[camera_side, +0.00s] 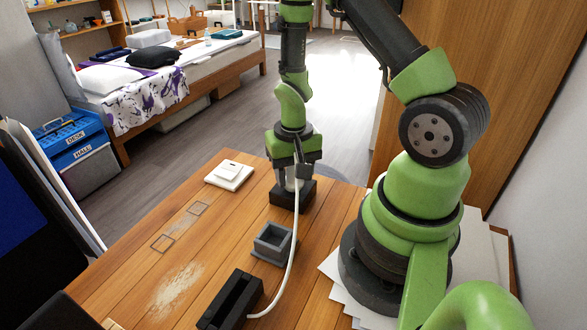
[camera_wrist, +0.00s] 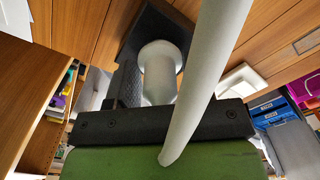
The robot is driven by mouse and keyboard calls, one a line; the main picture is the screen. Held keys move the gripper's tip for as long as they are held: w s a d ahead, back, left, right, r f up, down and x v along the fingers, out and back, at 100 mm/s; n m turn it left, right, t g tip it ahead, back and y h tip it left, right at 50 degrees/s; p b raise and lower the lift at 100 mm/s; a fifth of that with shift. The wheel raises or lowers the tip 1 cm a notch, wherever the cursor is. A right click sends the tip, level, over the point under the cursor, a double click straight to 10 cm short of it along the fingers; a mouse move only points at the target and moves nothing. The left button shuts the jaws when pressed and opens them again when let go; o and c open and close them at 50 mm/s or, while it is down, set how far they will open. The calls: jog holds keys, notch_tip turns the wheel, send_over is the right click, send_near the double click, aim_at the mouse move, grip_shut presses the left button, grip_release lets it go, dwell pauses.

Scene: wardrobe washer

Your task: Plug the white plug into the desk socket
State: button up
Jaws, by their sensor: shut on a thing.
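The white plug (camera_wrist: 158,80) is between the jaws of my gripper (camera_side: 294,181), which is shut on it and points down. Directly below is a dark block (camera_side: 283,200) on the desk; the block also shows behind the plug in the wrist view (camera_wrist: 133,50). I cannot tell whether the plug's end is inside the block or just above it. A white cable (camera_side: 291,262) runs from the plug down to a black slotted holder (camera_side: 225,303) at the front. It crosses close to the wrist camera. Which fitting is the desk socket is not marked.
A white square plate with a raised centre (camera_side: 229,175) lies left of the dark block. A grey open square box (camera_side: 258,247) stands nearer the front, beside the cable. Faint square outlines (camera_side: 163,243) mark the wooden desk (camera_side: 130,284).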

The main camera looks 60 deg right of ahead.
jog(key=shift+f, duration=0.35)
jog(key=o, duration=1)
notch_tip(320, 180, up, 10)
